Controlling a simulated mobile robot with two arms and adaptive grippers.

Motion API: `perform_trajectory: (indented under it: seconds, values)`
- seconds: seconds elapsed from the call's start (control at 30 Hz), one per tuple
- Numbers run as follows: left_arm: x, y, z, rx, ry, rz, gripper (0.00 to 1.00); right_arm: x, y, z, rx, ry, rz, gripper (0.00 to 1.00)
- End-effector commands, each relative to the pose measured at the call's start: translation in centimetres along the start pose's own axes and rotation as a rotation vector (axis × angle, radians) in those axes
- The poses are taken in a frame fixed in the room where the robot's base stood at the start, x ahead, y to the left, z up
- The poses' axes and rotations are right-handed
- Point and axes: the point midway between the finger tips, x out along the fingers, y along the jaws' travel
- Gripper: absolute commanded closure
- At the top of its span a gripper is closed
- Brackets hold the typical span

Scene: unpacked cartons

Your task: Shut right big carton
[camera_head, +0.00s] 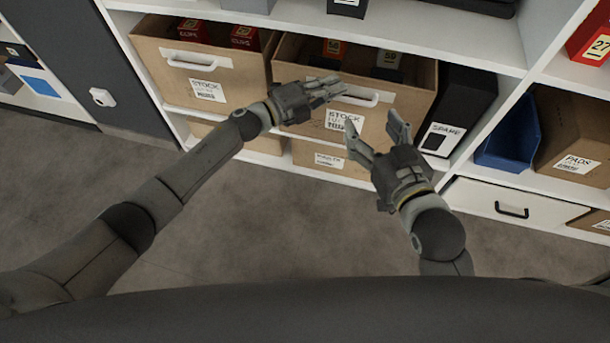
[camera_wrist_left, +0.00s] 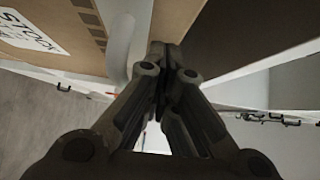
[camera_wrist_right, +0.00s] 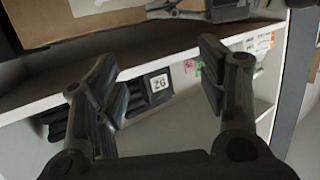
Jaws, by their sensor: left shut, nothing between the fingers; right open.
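The right big carton (camera_head: 415,105) is an open-topped brown drawer on the shelf, with a white handle and a STOCK label on its front. Boxes show inside it, and how far it stands out is hard to tell. My left gripper (camera_head: 335,88) is shut and empty at the carton's front by the handle. In the left wrist view its fingertips (camera_wrist_left: 165,60) are together beside the white handle (camera_wrist_left: 122,48); contact is unclear. My right gripper (camera_head: 372,128) is open and empty before the carton's lower front; its spread fingers show in the right wrist view (camera_wrist_right: 165,85).
A similar left carton (camera_head: 180,90) with red boxes stands beside it. A black binder (camera_head: 468,100) is close on the right, then a blue bin (camera_head: 512,135). Lower cartons (camera_head: 330,160) sit underneath. The floor in front is clear.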

Motion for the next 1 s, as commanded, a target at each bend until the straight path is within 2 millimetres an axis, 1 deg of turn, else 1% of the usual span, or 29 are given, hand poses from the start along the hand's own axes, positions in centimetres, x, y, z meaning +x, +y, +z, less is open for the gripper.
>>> perform_trajectory:
  seconds: [0.1,0.2,0.33,0.53,1.0]
  values:
    - [0.6,0.2,0.7,0.0,-0.003,0.0,1.0,0.2,-0.3,-1.9,0.001,0.112,-0.007,0.34]
    - [1.0,0.1,1.0,0.0,-0.003,0.001,1.0,0.2,-0.5,-3.3,0.003,0.181,-0.011,0.34]
    - [1.2,0.1,1.3,-0.001,-0.003,0.001,1.0,0.1,-0.6,-4.4,0.004,0.237,-0.014,0.34]
    - [1.4,0.0,1.6,0.0,-0.006,0.0,1.0,-0.1,-0.7,-5.0,0.004,0.267,-0.016,0.34]
    - [1.2,-0.3,1.8,0.002,-0.01,-0.002,1.0,0.0,-0.7,-5.0,0.004,0.255,-0.016,0.34]
